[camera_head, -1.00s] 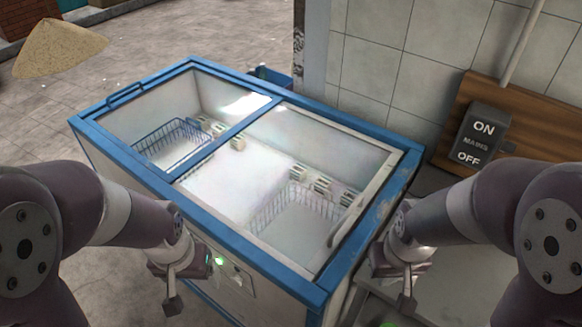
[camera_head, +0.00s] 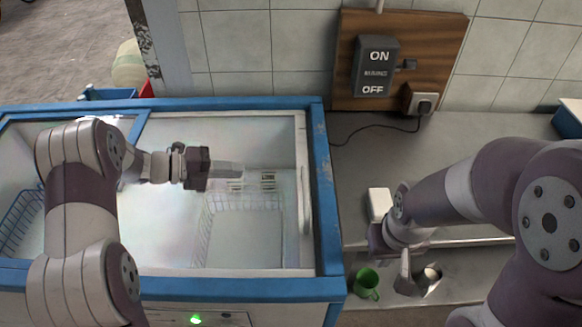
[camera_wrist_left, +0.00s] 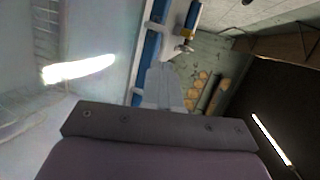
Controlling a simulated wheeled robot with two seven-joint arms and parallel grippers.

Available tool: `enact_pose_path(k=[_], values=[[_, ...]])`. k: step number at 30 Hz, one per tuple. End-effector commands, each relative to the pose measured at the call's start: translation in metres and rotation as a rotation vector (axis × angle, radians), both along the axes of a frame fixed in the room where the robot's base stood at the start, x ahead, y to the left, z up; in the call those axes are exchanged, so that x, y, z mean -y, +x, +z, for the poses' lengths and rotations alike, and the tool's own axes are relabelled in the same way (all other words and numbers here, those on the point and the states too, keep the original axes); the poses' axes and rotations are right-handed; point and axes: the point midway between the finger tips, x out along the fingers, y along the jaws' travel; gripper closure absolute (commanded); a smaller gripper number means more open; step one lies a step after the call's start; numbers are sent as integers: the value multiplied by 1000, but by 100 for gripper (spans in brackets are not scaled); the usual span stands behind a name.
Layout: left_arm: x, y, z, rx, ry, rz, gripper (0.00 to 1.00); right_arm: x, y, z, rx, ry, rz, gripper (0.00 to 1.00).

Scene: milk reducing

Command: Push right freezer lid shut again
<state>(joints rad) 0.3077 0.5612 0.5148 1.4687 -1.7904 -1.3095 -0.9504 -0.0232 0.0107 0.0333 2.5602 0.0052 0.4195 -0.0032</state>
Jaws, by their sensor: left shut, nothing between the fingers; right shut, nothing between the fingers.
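The chest freezer has a blue frame (camera_head: 190,288). Its right freezer lid is a glass pane with a pale end bar (camera_head: 301,135) and a pale handle (camera_head: 304,190), near the frame's right end. My left gripper (camera_head: 242,170) is shut and empty over the right half, pointing right, left of the handle. Whether it touches the glass I cannot tell. In the left wrist view the shut fingers (camera_wrist_left: 165,88) show beside a blue frame strip (camera_wrist_left: 149,48). My right gripper (camera_head: 406,272) is shut and empty over the counter side, right of the freezer.
A wire basket (camera_head: 240,202) shows through the glass. Right of the freezer are a green mug (camera_head: 366,283), a white block (camera_head: 380,204) and a grey counter (camera_head: 460,150). A mains switch (camera_head: 376,65) hangs on the tiled wall behind, with a cord.

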Motion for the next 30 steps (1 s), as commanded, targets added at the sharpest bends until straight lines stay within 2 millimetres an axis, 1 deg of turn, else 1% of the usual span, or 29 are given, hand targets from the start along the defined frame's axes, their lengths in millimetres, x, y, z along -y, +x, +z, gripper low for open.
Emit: enact_pose_path(k=[2,5,16,19,24,30], values=[[6,0,-1,1,-2,-13,100,0,0,2,0,0,0,100],[20,3,-5,0,-2,-13,100,0,0,6,0,0,0,100],[93,24,-31,-1,-1,-10,100,0,0,20,0,0,0,100],[109,28,-30,0,-1,-9,100,0,0,26,0,0,0,100],[125,34,-32,1,-1,-5,100,0,0,29,0,0,0,100],[129,35,-33,0,-1,-5,100,0,0,29,0,0,0,100]])
